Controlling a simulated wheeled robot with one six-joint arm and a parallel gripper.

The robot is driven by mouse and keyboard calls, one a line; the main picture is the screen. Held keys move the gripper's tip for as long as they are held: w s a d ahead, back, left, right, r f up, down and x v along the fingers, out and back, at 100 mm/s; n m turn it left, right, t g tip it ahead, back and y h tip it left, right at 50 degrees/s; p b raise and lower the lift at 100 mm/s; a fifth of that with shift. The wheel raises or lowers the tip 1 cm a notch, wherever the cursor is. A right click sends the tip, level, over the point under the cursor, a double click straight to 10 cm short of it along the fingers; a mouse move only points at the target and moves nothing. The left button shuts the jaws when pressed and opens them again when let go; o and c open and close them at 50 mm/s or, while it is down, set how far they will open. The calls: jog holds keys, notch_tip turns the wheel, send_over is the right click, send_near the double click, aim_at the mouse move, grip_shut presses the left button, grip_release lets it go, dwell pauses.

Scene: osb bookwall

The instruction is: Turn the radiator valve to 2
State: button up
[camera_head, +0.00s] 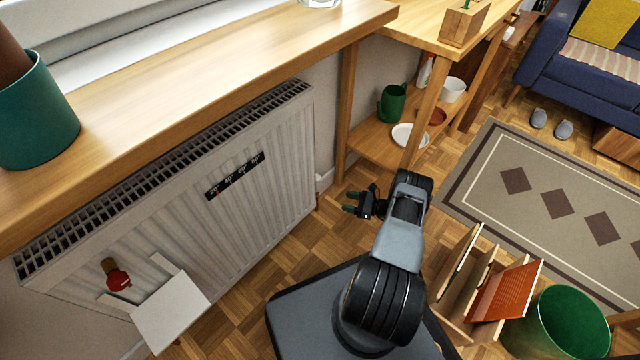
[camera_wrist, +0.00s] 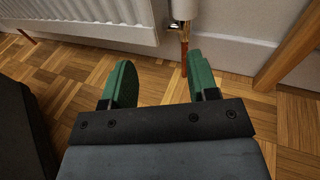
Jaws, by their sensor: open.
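The white radiator (camera_head: 220,190) stands under the wooden sill at the left in the head view. Its lower edge shows in the wrist view (camera_wrist: 80,28). At its right end in the wrist view is a white cylindrical valve head (camera_wrist: 185,9), cut off by the top edge, above a metal fitting and a copper-coloured pipe. No numbers on it are readable. In the head view a small white part by the radiator's right end may be the valve, but I cannot tell. My gripper (camera_head: 351,202) is open and empty, its green fingers (camera_wrist: 161,82) apart from the valve, above the floor.
A green bin (camera_head: 562,325) and a book rack (camera_head: 465,285) are at lower right.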

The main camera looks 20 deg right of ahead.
aim_at(319, 184)
jog(key=w+a+b, duration=0.1)
jog(key=w+a, duration=0.1)
jog(key=w, duration=0.2)
jog(key=w+a+r+t, duration=0.1)
jog(key=w+a, duration=0.2)
jog(key=w, duration=0.1)
jog(key=w+a+r+m+t+b, duration=0.1)
jog(key=w+a, duration=0.1)
jog(key=w, duration=0.2)
jog(key=shift+a+b, duration=0.2)
jog(key=shift+b, duration=0.15)
jog(key=c, duration=0.6)
jog(key=m+t+h+p, duration=0.1)
jog(key=m+h+p, duration=0.1)
jog(key=shift+a+r+t+h, duration=0.2)
jog(key=shift+t+h, duration=0.1)
jog(key=shift+t, duration=0.1)
jog(key=shift+c, duration=0.2)
jog(key=m+t+h, duration=0.1)
jog(key=h, duration=0.1)
jog(key=m+h, duration=0.1)
jog(key=shift+s+a+f+m+t+h+p, duration=0.1)
jog(key=shift+a+f+m+t+h+p, duration=0.05)
jog(key=shift+m+t+h+p, duration=0.25)
